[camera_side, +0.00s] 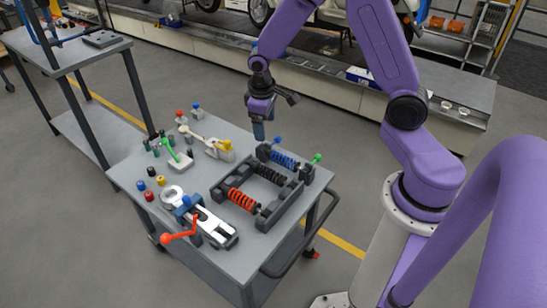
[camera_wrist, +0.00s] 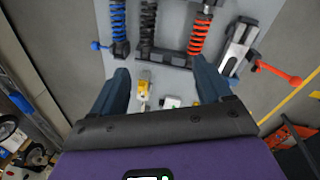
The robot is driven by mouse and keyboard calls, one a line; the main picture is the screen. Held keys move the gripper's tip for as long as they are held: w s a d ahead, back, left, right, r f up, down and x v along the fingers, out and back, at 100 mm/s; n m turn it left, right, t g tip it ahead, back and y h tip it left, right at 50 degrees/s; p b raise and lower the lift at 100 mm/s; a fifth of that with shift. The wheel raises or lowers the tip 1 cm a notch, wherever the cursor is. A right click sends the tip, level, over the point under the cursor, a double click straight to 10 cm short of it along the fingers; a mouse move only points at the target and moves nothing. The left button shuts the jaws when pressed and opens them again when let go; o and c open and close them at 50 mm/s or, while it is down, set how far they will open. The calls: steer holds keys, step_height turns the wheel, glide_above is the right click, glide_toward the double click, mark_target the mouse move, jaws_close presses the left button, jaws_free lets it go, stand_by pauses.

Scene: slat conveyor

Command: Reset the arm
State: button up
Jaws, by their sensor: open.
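My purple arm reaches over the grey cart (camera_side: 120,172) from the right. My gripper (camera_side: 262,130) hangs above the cart's back edge, pointing down, with nothing in it. In the wrist view my gripper (camera_wrist: 163,78) shows two dark fingers spread wide apart. Between and beyond them are a yellow-topped part (camera_wrist: 143,88) and the cart top. A rack with a blue spring (camera_side: 285,160), a black spring (camera_side: 268,174) and a red spring (camera_side: 242,200) stands on the cart, below and to the front of my gripper.
A clamp with a red handle (camera_side: 180,236) sits at the cart's front. A white part with a yellow top (camera_side: 222,148), a green-handled clamp (camera_side: 172,150) and several coloured pegs stand at left and back. A grey side table (camera_side: 75,52) and the conveyor (camera_side: 330,82) lie beyond.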

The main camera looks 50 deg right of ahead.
steer(key=s+a+r+n, duration=0.2)
steer(key=s+a+r, duration=0.25)
steer(key=s, duration=0.25)
steer(key=s+a+r+n, duration=0.3)
steer(key=s+a+r, duration=0.1)
steer(key=s+a, duration=0.15)
steer(key=s+r+n+y, duration=0.1)
steer(key=s+r+n, duration=0.2)
steer(key=s, duration=1.2)
steer(key=shift+d+n+y, duration=0.4)
steer(key=shift+d+n, duration=0.05)
steer(key=shift+n, duration=0.05)
